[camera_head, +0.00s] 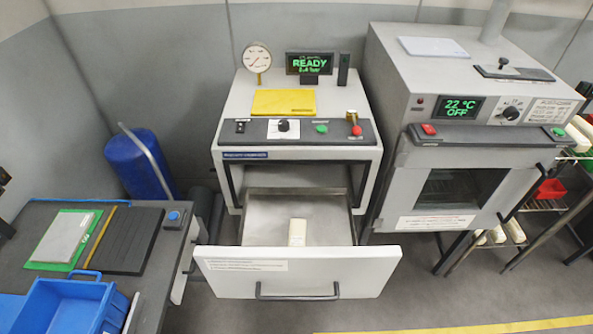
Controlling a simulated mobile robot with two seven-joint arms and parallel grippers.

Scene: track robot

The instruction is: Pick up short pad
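A small cream-coloured block (297,232), which looks like the short pad, lies in the open drawer (262,222) of the middle machine. It sits near the drawer's front panel, its long side pointing front to back, with free floor on both sides. Its lower end is close to the front panel. Neither of my grippers can be made out in the head view. A dark part (4,182) is cut off at the left edge, and I cannot tell what it is.
The drawer's front panel (330,272) with its black handle juts out. An oven (450,130) stands to the right, beside a rack holding more pale pads (515,230) and a red bin (549,190). A blue crate (68,304) sits on the left table. A blue cylinder (140,165) stands behind.

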